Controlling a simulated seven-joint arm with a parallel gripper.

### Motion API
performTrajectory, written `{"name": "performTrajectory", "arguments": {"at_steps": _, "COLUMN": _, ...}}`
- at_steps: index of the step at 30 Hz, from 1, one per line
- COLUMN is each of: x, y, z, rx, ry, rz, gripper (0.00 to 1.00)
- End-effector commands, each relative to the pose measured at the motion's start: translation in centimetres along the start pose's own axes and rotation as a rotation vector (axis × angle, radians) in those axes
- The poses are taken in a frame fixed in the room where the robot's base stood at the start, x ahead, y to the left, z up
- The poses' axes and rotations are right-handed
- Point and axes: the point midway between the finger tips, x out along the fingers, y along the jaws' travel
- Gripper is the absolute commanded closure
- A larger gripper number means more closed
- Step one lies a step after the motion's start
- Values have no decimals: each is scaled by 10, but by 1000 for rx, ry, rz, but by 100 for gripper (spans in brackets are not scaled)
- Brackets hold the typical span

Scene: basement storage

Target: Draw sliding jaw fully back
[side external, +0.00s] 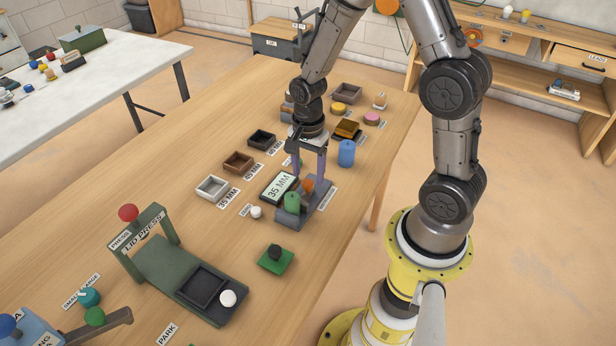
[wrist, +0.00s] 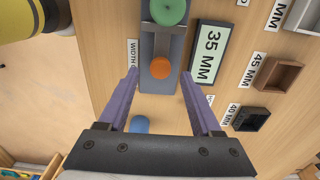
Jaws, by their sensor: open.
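The width gauge (side external: 294,216) is a grey base on the table carrying an orange knob (side external: 307,185) and a green cylinder (side external: 291,201). In the wrist view the grey base (wrist: 147,103) shows the round green top (wrist: 168,10) at the upper edge and the orange knob (wrist: 160,68) below it. I cannot tell the sliding jaw's exact outline. A display (wrist: 208,52) beside the gauge reads 35 MM. My gripper (wrist: 159,74) is open, its purple fingers on either side of the orange knob in the wrist view, with visible gaps. Contact is not visible.
Small trays labelled by width, such as the brown one (side external: 238,162), line the table left of the gauge. A blue cylinder (side external: 346,153) stands at the right. A green lid press (side external: 180,270) and a green block (side external: 275,260) stand nearer the camera.

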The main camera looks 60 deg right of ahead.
Motion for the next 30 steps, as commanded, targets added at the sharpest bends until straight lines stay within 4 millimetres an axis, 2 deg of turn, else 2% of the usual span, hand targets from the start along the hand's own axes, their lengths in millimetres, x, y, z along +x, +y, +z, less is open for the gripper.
{"name": "performTrajectory", "arguments": {"at_steps": 3, "x": 14, "y": 0, "z": 0, "rx": 0, "ry": -1, "rz": 3, "gripper": 34}}
{"name": "performTrajectory", "arguments": {"at_steps": 6, "x": 21, "y": 0, "z": 0, "rx": 0, "ry": 0, "rz": 1, "gripper": 34}}
{"name": "performTrajectory", "arguments": {"at_steps": 17, "x": 24, "y": 0, "z": 0, "rx": 0, "ry": 0, "rz": -1, "gripper": 36}}
{"name": "performTrajectory", "arguments": {"at_steps": 27, "x": 24, "y": 0, "z": 0, "rx": 0, "ry": 0, "rz": -1, "gripper": 97}}
{"name": "performTrajectory", "arguments": {"at_steps": 30, "x": 24, "y": 0, "z": 0, "rx": 0, "ry": 0, "rz": -1, "gripper": 100}}
